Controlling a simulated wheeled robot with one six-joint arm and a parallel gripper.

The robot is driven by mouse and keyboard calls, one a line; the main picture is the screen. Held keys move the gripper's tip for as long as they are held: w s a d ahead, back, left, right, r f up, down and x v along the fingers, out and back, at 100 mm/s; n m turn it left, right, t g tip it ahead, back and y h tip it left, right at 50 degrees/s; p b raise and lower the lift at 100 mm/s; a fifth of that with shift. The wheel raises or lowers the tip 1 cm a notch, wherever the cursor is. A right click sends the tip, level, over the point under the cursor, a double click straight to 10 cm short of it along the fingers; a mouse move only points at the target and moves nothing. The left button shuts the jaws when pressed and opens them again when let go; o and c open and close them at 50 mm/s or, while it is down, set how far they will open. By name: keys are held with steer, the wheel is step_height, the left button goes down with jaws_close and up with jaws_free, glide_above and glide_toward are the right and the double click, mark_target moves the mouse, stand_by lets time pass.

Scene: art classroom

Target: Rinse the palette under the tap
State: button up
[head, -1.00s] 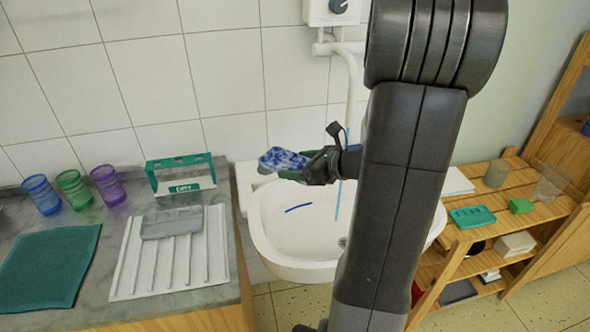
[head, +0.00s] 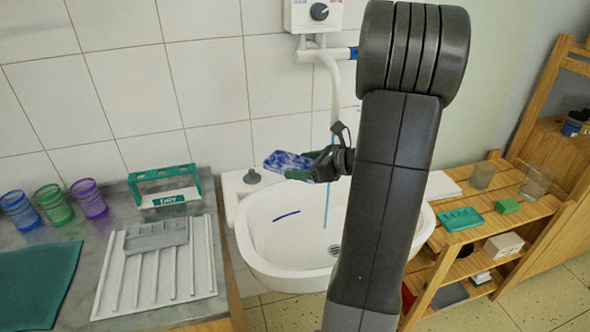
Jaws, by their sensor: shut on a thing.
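My gripper (head: 312,167) is shut on a palette (head: 286,160) mottled blue and white, above the white basin (head: 262,240). The palette points left from the jaws. A thin light-blue water stream (head: 327,205) falls into the basin below my gripper. My gripper hides part of it, and I cannot tell whether the water touches the palette. The tap's white pipe (head: 334,85) comes down from a wall heater with a dark knob (head: 319,11). My arm hides the right side of the basin.
A ribbed white drainboard (head: 203,255) on the left counter holds a grey palette (head: 156,234). A green-and-white rack marked DRY (head: 167,199), several coloured tumblers (head: 54,205) and a teal cloth (head: 35,285) are nearby. A wooden shelf (head: 474,233) with a teal palette (head: 460,219) stands right.

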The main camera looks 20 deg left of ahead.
steer(key=w+d+f, duration=0.1)
steer(key=w+d, duration=0.1)
steer(key=w, duration=0.3)
steer(key=shift+w+d+p, duration=0.3)
steer(key=shift+d+p, duration=0.1)
steer(key=shift+f, duration=0.1)
stand_by(0.4)
steer(key=shift+s+d, duration=0.3)
steer(key=shift+d, duration=0.25)
steer(key=shift+w+a, duration=0.1)
steer(key=shift+a, duration=0.05)
steer(key=shift+w+a+p, duration=0.2)
steer(key=shift+a+p, duration=0.2)
steer(key=shift+p, duration=0.05)
steer(key=shift+d, duration=0.15)
steer(key=shift+s+d, duration=0.3)
steer(key=shift+d, duration=0.1)
